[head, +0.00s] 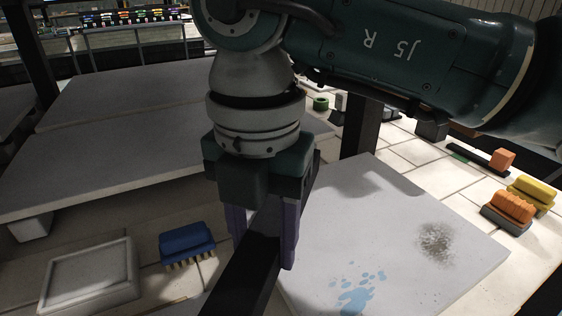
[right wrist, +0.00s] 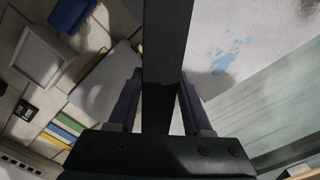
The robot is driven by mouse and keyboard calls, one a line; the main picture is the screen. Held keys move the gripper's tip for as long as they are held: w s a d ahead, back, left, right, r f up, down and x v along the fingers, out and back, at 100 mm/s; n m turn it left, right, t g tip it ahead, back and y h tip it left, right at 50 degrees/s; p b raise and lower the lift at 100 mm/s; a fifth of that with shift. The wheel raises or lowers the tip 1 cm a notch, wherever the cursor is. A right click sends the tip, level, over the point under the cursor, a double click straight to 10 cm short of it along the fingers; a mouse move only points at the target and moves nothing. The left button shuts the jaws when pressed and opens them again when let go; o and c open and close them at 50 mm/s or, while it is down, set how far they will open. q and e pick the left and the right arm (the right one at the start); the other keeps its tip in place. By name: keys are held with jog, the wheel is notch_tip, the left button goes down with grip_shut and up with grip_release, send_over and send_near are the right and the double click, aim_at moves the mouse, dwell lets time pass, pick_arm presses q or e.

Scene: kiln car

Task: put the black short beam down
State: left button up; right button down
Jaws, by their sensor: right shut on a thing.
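My right gripper (head: 262,235) is shut on the black short beam (head: 246,275), with a purple finger on each side of it. The beam slants toward the bottom of the head view and its near end runs out of the picture. In the right wrist view the beam (right wrist: 166,60) stands between the two fingers (right wrist: 158,100). The beam is over the left edge of a pale slab with blue spots. I cannot tell whether it touches anything below. My left gripper is not in view.
The pale slab (head: 400,215) has a blue stain and a grey speckled patch. A blue brush (head: 187,240) and a pale tray (head: 88,275) lie to the left. An orange brush (head: 510,208) and a yellow brush (head: 532,190) are at right. Grey shelves (head: 100,165) stand behind left.

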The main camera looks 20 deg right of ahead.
jog(key=b, duration=0.2)
send_over(374, 235)
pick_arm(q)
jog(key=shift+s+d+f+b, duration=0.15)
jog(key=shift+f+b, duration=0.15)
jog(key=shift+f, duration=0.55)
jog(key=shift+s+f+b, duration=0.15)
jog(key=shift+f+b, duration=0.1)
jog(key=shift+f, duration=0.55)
pick_arm(e)
jog(key=shift+f, duration=1.75)
jog(key=c, duration=0.8)
grip_release()
jog(key=shift+f, duration=0.15)
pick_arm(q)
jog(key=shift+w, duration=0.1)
pick_arm(e)
jog(key=o, duration=0.5)
